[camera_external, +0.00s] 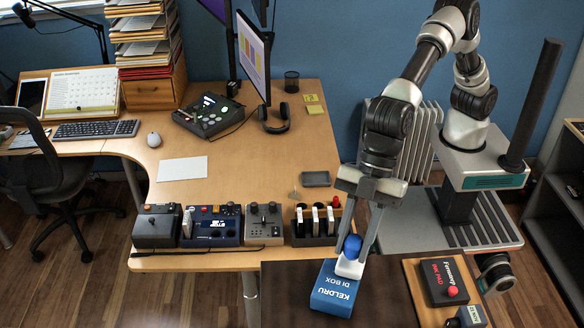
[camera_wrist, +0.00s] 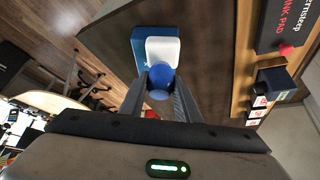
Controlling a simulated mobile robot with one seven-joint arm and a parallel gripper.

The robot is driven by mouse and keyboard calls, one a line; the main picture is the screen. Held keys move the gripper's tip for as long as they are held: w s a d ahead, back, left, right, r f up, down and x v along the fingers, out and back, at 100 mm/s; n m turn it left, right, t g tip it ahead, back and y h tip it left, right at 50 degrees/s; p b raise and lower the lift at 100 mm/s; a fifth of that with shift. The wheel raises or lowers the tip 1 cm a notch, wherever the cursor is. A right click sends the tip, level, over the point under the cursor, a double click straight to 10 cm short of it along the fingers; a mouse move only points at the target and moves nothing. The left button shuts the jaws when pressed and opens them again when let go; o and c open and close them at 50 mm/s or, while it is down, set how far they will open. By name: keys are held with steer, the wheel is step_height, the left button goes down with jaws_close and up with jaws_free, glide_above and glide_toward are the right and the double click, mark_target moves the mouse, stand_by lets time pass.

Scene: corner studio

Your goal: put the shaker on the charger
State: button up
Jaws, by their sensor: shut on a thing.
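A round blue shaker (camera_external: 352,244) is between the fingertips of my gripper (camera_external: 358,240), which is shut on it. The shaker also shows in the wrist view (camera_wrist: 160,82). A white rounded-square charger (camera_external: 348,268) lies on top of a blue box lettered "KELDRU DI BOX" (camera_external: 333,290). In the wrist view the charger (camera_wrist: 163,48) shows just beyond the shaker. The shaker overlaps the charger's edge in both views and hides part of it. I cannot tell whether the two touch.
The wooden desk (camera_external: 255,170) carries several control boxes, including a black slotted rack (camera_external: 315,238) left of my gripper. A wooden surface on the right holds a dark ink pad box (camera_external: 440,282). The dark brown area around the blue box looks clear.

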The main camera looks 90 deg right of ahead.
steer(key=shift+f, duration=0.9)
steer(key=o, duration=1)
steer(key=shift+r, duration=0.1)
